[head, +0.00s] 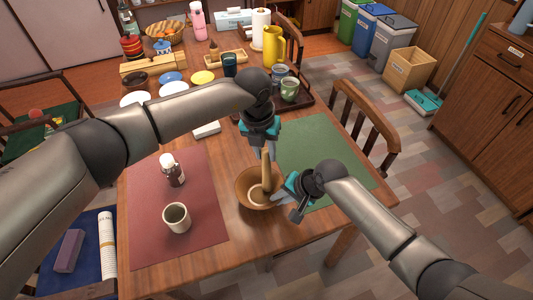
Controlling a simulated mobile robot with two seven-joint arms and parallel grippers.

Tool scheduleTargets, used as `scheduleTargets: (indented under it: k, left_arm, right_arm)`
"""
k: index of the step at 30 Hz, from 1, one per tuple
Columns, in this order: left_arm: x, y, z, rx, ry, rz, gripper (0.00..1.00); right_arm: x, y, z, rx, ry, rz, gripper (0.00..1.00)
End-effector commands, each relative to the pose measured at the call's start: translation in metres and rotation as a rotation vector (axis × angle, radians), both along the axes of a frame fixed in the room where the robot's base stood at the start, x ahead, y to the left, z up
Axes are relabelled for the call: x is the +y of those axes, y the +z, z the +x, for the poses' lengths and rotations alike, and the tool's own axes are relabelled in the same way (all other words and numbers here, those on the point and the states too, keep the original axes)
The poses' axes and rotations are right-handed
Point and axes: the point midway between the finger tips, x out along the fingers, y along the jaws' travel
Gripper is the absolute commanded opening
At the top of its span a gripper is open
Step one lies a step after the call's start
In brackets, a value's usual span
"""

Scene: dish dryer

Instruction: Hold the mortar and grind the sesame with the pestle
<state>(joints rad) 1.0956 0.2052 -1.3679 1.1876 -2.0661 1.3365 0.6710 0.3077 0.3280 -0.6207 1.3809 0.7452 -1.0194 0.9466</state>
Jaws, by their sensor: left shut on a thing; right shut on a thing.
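The brown mortar (242,185) stands near the front middle of the wooden table, between the two mats. The light wooden pestle (266,172) is nearly upright, with its lower end inside the mortar. My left gripper (262,147) is above the mortar and shut on the top of the pestle. My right gripper (287,192) is at the mortar's right side and shut on its rim. A pale tan patch shows inside the mortar; I cannot make out sesame grains.
A white cup (177,217) and a small dark shaker with a white cap (172,170) stand on the red mat (200,240) at left. The green mat (320,140) is mostly bare. Behind are a tray (303,101) with cups, a yellow pitcher (273,46) and plates.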

Motion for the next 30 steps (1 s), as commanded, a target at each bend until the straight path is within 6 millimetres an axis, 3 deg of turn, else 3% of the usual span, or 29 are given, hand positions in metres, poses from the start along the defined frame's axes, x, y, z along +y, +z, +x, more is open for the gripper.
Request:
scheduleTargets:
  k: [10,30]
  left_arm:
    - [0.002,0.006,0.002,-0.006,0.002,0.001,0.0]
    - [0.002,0.073,0.002,-0.004,0.003,0.001,0.0]
  right_arm:
    - [-0.001,0.0,0.001,-0.001,-0.001,-0.002,0.0]
    - [-0.002,0.0,0.001,-0.002,-0.003,-0.004,0.0]
